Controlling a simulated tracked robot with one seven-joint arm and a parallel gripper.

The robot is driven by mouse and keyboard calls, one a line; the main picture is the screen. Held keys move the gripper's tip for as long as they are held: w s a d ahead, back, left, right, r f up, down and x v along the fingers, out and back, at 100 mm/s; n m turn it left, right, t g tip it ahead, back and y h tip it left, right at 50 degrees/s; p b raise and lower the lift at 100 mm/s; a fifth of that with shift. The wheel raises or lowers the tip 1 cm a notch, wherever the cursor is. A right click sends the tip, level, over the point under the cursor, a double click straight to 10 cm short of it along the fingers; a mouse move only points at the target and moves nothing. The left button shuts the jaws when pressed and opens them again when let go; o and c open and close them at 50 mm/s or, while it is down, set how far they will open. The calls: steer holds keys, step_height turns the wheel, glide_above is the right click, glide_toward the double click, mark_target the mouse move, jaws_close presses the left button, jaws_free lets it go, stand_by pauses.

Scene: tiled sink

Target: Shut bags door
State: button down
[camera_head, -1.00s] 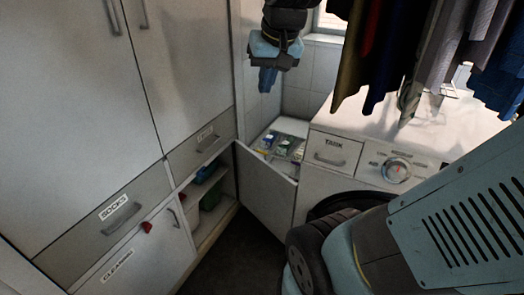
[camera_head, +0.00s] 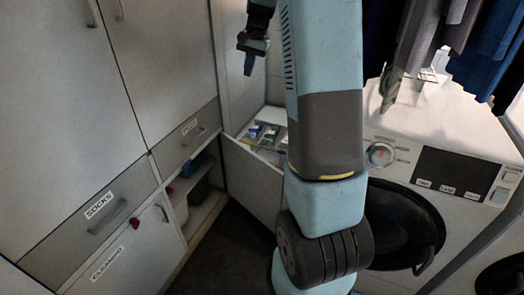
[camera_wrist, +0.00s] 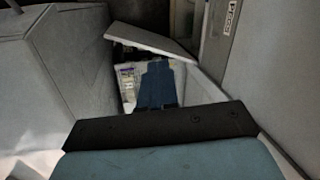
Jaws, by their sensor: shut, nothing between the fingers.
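A white cabinet door (camera_head: 252,182) stands open in the head view, swung out into the gap between the left cabinets and the washing machine. I read no bags label on it. Its compartment (camera_head: 200,195) shows green and white items inside. My gripper (camera_head: 249,62) is shut and empty, pointing down above and behind the door. In the wrist view the gripper's blue fingers (camera_wrist: 157,85) are together, and a panel edge (camera_wrist: 152,42), likely the open door's top, lies beyond them. The fingers look apart from it. My arm hides part of the door's right side.
The washing machine (camera_head: 440,190) stands at right, with clothes (camera_head: 470,40) hanging above it. Left are the socks drawer (camera_head: 95,215) and cleaning door (camera_head: 120,255). Small boxes (camera_head: 265,135) lie behind the open door. Dark floor (camera_head: 225,250) is free in front.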

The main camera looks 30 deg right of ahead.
steer(key=w+d+f+m+g+y, duration=0.15)
steer(key=w+d+f, duration=0.35)
steer(key=f, duration=0.7)
steer(key=w+d+f+m, duration=0.3)
steer(key=d+f, duration=0.4)
steer(key=f, duration=0.5)
steer(key=w+d+f+m+g+y, duration=0.1)
steer(key=w+d+f+m, duration=0.15)
steer(key=d+f, duration=0.65)
steer(key=s+a+f, duration=0.1)
steer(key=a+f, duration=0.9)
steer(key=f, duration=0.3)
steer(key=shift+s+a+n, duration=0.15)
steer(key=shift+a+n, duration=0.2)
steer(key=shift+n, duration=0.05)
steer(key=shift+s+a+f+h, duration=0.1)
steer(key=shift+h, duration=0.15)
